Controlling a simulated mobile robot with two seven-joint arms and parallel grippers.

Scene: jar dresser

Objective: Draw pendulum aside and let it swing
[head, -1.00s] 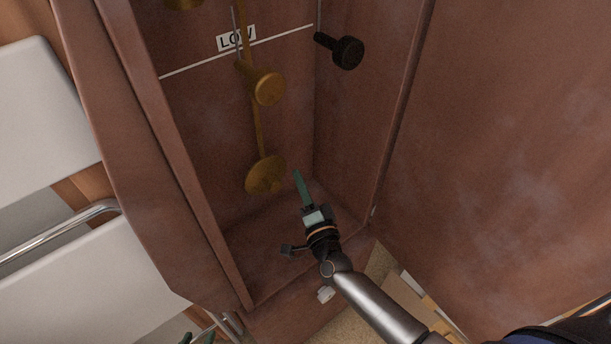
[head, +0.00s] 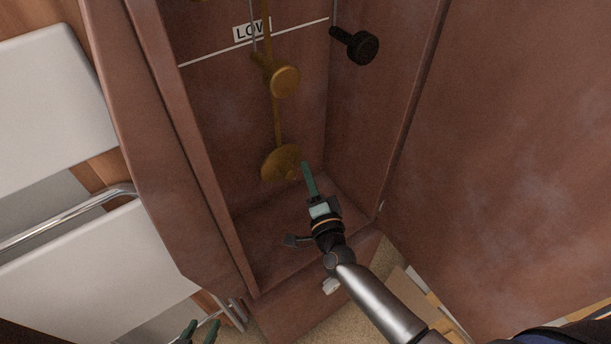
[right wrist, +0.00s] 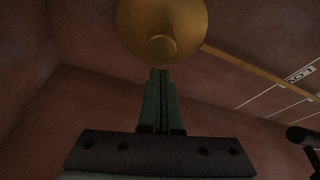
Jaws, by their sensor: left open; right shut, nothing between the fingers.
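The brass pendulum hangs inside the brown wooden clock case. Its round bob (head: 281,163) is at the lower end of a thin rod (head: 277,122). In the right wrist view the bob (right wrist: 165,28) fills the top middle, just beyond my fingertips. My right gripper (head: 304,165) is shut and empty, its green fingers at the bob's right edge in the head view; it also shows in the right wrist view (right wrist: 160,72). I cannot tell whether they touch. My left gripper (head: 202,328) is open at the bottom edge of the head view, outside the case, far from the pendulum.
A brass round weight (head: 284,81) hangs higher in the case. A black knob (head: 362,47) sticks out of the right inner wall. A "LOW" label (head: 252,30) and white line mark the back. The case's left front edge (head: 205,180) and right wall border the opening.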

